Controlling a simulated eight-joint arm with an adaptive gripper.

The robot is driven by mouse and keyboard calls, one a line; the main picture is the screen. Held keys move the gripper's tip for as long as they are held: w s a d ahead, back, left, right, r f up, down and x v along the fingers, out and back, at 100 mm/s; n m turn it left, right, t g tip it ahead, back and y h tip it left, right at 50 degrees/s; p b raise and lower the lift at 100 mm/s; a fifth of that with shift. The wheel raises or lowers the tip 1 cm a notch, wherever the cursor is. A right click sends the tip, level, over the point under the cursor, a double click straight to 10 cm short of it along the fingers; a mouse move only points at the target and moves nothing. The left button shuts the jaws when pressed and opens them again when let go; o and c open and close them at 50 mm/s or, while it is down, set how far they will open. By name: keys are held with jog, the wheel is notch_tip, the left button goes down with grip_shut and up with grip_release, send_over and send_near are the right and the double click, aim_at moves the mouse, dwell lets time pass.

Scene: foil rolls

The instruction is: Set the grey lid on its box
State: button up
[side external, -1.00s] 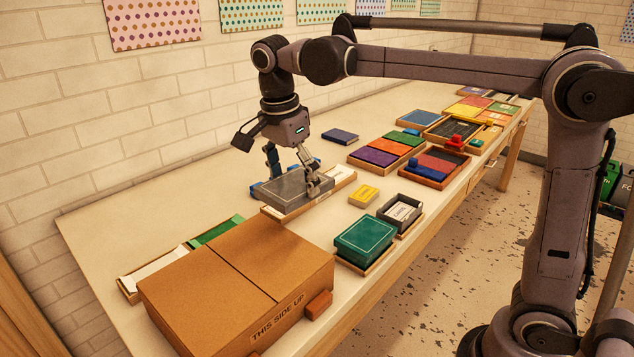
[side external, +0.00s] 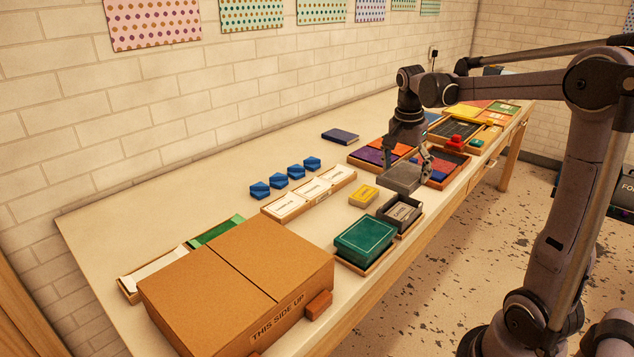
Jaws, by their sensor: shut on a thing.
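The grey lid (side external: 402,178) is between the fingers of my gripper (side external: 408,166), which is shut on it. The lid looks roughly level and shows just behind or above the dark grey open box (side external: 385,213); its exact height is hard to tell. The lid and the box appear apart. The box holds a white labelled card (side external: 403,211) and sits in a shallow wooden tray, right of the green lidded box (side external: 364,238).
A yellow box (side external: 363,195) lies left of the grey box. A long tray with white cards (side external: 312,188) and several blue pieces (side external: 279,181) stand further left. Trays of coloured boxes (side external: 375,155) lie behind my gripper. A big cardboard carton (side external: 235,285) fills the near left.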

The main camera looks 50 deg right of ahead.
jog(key=shift+f, duration=3.55)
jog(key=shift+f, duration=0.9)
jog(key=o, duration=1)
jog(key=shift+c, duration=0.2)
